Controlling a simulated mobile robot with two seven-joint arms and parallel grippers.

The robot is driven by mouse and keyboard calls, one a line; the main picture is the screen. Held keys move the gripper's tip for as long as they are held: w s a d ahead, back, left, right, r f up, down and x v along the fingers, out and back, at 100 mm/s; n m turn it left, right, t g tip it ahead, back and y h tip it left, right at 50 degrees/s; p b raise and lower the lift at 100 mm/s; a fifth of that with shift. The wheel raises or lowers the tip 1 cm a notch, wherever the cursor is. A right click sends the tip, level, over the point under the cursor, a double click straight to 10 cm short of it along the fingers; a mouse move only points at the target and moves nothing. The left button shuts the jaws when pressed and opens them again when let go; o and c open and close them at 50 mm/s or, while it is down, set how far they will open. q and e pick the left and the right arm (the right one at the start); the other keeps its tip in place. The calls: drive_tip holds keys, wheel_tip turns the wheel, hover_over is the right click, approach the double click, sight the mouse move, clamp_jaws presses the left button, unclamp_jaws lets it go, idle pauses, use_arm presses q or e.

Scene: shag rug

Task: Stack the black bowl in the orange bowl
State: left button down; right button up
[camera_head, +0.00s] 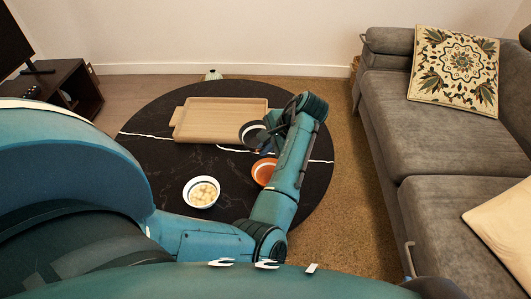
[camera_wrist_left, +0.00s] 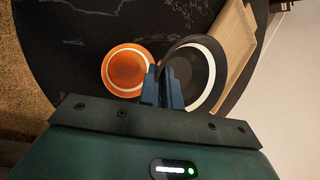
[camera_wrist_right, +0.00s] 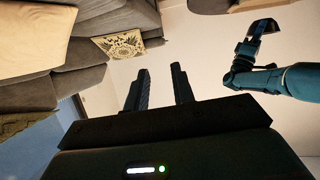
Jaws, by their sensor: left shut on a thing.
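The black bowl (camera_head: 250,137) has a pale ring and is held by its rim in my left gripper (camera_head: 268,141), tilted. In the left wrist view the gripper's fingers (camera_wrist_left: 164,87) are shut on the rim of the black bowl (camera_wrist_left: 203,62). The orange bowl (camera_head: 262,174) sits upright on the dark round table, partly hidden by my left arm. It also shows whole beside the black bowl in the left wrist view (camera_wrist_left: 126,67), empty, with a white ring inside. My right gripper (camera_wrist_right: 160,80) is open and empty, away from the table.
A wooden tray (camera_head: 215,118) lies at the back of the dark round table (camera_head: 150,160). A white bowl (camera_head: 201,192) with pale pieces in it stands nearer the front. A grey sofa (camera_head: 440,110) stands to the right. The table's left part is clear.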

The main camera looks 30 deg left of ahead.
use_arm(q)
wheel_tip(320, 180, up, 2)
drive_tip(key=shift+r, duration=0.15)
use_arm(e)
drive_tip(key=shift+s+d+r, duration=0.1)
drive_tip(key=shift+d+r, duration=0.05)
drive_tip(key=shift+r, duration=0.35)
